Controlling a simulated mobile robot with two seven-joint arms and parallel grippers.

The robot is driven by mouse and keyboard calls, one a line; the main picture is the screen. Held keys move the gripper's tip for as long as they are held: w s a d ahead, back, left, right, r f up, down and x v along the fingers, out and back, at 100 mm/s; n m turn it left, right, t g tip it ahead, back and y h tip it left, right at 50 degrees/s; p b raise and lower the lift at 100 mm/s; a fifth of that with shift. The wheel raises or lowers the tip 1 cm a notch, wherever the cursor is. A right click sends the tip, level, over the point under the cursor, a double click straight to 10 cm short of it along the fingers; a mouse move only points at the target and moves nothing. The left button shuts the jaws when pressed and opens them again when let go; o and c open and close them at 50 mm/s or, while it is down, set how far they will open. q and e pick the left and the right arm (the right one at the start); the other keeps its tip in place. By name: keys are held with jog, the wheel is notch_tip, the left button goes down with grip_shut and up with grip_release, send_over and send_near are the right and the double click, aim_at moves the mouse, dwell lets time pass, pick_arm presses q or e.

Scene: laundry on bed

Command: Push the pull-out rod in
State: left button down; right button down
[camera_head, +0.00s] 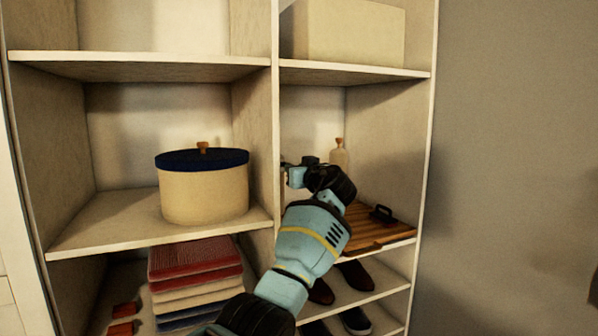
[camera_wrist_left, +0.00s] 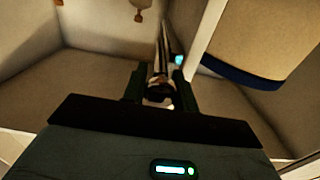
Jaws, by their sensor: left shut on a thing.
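My left gripper (camera_head: 299,170) is in the right middle compartment, close to the front edge of the upright divider (camera_head: 276,130). In the left wrist view my left gripper (camera_wrist_left: 155,84) is shut on a slim dark metallic rod (camera_wrist_left: 161,52). The rod stands between the two fingers and extends away from the camera. In the head view the gripper and my arm hide most of the rod, and I cannot tell how far it sticks out. My right gripper is not in view.
A round cream box (camera_head: 204,190) with a blue lid stands left of the divider. Folded cloths (camera_head: 196,262) and shoes (camera_head: 356,276) lie below.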

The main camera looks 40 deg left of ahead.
pick_arm(q)
jog(key=c, duration=1.1)
grip_release()
jog(key=shift+d, duration=0.1)
jog(key=shift+b+v, duration=0.45)
jog(key=shift+v, duration=3.4)
